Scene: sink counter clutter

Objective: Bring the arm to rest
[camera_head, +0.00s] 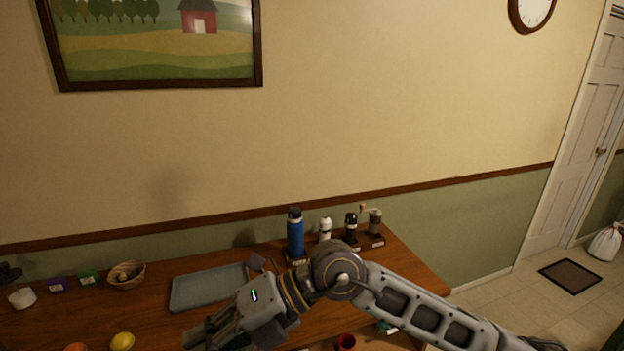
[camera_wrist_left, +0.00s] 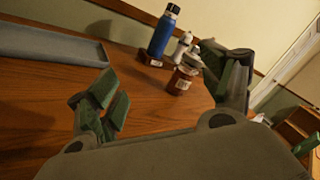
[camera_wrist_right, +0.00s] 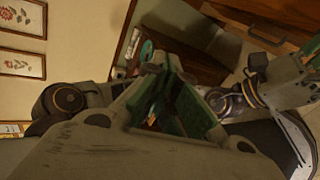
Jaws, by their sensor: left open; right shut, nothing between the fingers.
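My right arm comes in from the right in the head view and reaches over the counter. Its gripper (camera_head: 205,335) is at the bottom, pointing lower left, in front of the grey tray (camera_head: 188,290). In the right wrist view the right gripper (camera_wrist_right: 170,75) has its green fingers shut and empty. In the left wrist view my left gripper (camera_wrist_left: 165,90) is open and empty, its fingers wide apart, with wooden counter (camera_wrist_left: 155,100) behind them. The left arm does not show clearly in the head view.
A blue bottle (camera_head: 296,235), a white bottle (camera_head: 325,229) and a grinder (camera_head: 374,222) stand at the back, behind my right arm. A basket (camera_head: 127,276) and a lemon (camera_head: 122,341) are at left. A red cup (camera_head: 346,342) is at the front.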

